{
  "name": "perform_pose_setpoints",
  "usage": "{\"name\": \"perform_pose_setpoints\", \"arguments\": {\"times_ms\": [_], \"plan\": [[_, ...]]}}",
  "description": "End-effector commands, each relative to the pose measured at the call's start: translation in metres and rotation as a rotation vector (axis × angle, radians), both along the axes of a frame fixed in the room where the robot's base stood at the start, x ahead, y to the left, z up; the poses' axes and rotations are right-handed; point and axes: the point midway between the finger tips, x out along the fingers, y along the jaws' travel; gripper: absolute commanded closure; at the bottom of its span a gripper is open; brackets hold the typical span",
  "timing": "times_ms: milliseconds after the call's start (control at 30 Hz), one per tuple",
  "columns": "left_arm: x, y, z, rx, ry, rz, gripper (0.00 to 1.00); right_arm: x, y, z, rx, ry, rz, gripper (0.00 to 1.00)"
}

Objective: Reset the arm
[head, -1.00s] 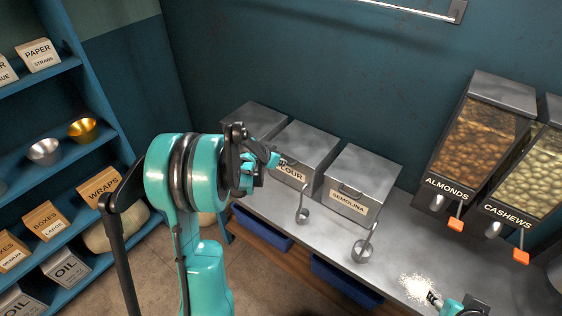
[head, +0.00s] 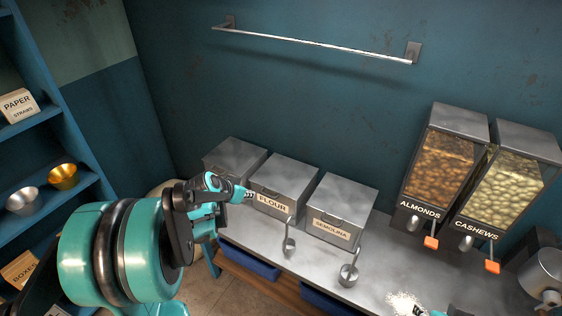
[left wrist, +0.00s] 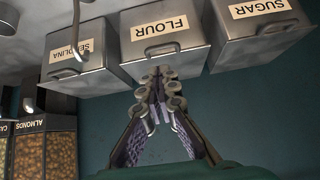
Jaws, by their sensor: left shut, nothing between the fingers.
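My left arm reaches in from the lower left of the head view. Its gripper (head: 248,196) is in front of the steel bins, close to the flour bin (head: 284,183) in the picture. The left wrist view shows its fingers (left wrist: 160,80) brought together with nothing between them, pointing toward the flour bin (left wrist: 163,50). I cannot tell the exact gap to the bin. Only a small part of my right gripper (head: 422,312) shows at the bottom edge of the head view, beside a patch of white powder (head: 403,301); its fingers are mostly cut off.
The semolina bin (head: 343,205) and another steel bin (head: 234,160) flank the flour bin on the counter (head: 375,268). Two scoops (head: 289,245) (head: 348,274) stand in front. Almond (head: 440,160) and cashew (head: 508,190) dispensers stand right. A blue shelf (head: 50,125) is left.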

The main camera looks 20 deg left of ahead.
Motion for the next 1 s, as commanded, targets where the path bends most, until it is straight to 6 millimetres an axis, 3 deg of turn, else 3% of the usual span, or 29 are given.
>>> {"name": "perform_pose_setpoints", "arguments": {"times_ms": [200,367,500,700,900,1000], "plan": [[-0.002,-0.007,0.003,-0.001,0.004,-0.003,1.0,0.0,0.0,0.0,0.0,0.0,0.0,0.6],[-0.019,-0.051,0.022,-0.01,0.039,-0.002,1.0,0.0,0.0,-0.002,0.0,0.0,0.0,0.6],[-0.053,-0.107,0.041,-0.014,0.081,0.01,1.0,0.0,0.0,-0.004,0.0,0.0,0.0,0.6],[-0.113,-0.169,0.054,-0.009,0.119,0.037,1.0,0.0,0.0,-0.007,0.0,0.0,0.0,0.6],[-0.163,-0.199,0.051,-0.001,0.126,0.063,1.0,0.0,0.0,-0.009,0.0,0.0,0.0,0.6],[-0.177,-0.206,0.048,0.001,0.124,0.071,1.0,0.0,0.0,-0.009,0.0,0.0,0.0,0.6]]}}
